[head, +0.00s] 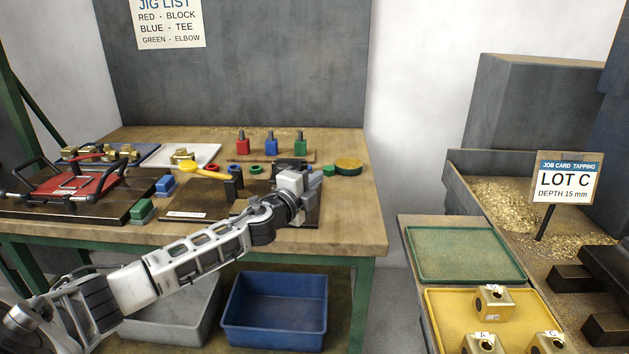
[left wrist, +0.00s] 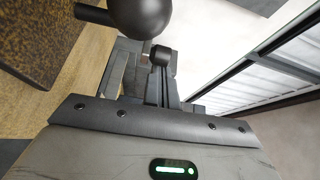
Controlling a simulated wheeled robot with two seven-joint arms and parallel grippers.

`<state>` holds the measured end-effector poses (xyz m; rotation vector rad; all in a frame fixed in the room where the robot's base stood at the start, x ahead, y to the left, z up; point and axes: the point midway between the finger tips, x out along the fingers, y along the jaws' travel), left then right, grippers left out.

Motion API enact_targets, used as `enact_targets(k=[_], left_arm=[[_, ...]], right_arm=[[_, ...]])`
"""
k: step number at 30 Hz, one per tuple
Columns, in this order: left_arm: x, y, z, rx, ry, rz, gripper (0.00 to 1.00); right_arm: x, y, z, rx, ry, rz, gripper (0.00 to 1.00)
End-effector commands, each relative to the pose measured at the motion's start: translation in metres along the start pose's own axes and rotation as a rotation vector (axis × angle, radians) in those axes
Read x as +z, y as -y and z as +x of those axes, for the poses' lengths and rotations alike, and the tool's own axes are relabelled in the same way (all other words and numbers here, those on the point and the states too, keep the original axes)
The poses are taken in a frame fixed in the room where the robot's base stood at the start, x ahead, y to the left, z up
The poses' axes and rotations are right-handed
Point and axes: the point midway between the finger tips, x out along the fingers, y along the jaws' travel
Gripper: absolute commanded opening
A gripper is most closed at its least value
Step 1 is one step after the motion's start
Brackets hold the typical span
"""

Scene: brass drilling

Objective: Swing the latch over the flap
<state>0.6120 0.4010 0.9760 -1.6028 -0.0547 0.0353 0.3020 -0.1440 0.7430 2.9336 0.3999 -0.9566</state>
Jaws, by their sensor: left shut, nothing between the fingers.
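A dark jig plate (head: 185,198) lies on the bench, with a yellow-ended lever (head: 188,168) and dark upright blocks (head: 233,184) on it. My left gripper (head: 314,184) is at the plate's right end, in front of a low dark part (head: 290,164). The left wrist view shows its fingers (left wrist: 160,85) shut and empty. I cannot tell which part is the latch or the flap; my gripper and forearm hide some of the jig. My right gripper is out of view.
A red clamp fixture (head: 75,185) stands at the left. Red, blue and green gauges (head: 271,144) stand behind the jig. A green knob (head: 328,170) and a round disc (head: 348,166) lie to the right. The bench's front right corner (head: 355,225) is clear.

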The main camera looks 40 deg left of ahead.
Motion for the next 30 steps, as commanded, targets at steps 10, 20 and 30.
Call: enact_targets(k=[10, 20, 30], left_arm=[[0.003, 0.000, -0.003, 0.000, -0.001, 0.000, 0.00], [0.006, 0.000, -0.005, 0.000, 0.000, 0.000, 0.00], [0.017, 0.001, -0.010, 0.000, 0.001, -0.001, 0.00]], right_arm=[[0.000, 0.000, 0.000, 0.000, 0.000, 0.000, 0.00], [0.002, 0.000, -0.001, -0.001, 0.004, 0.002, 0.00], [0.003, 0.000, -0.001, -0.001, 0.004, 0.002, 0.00]])
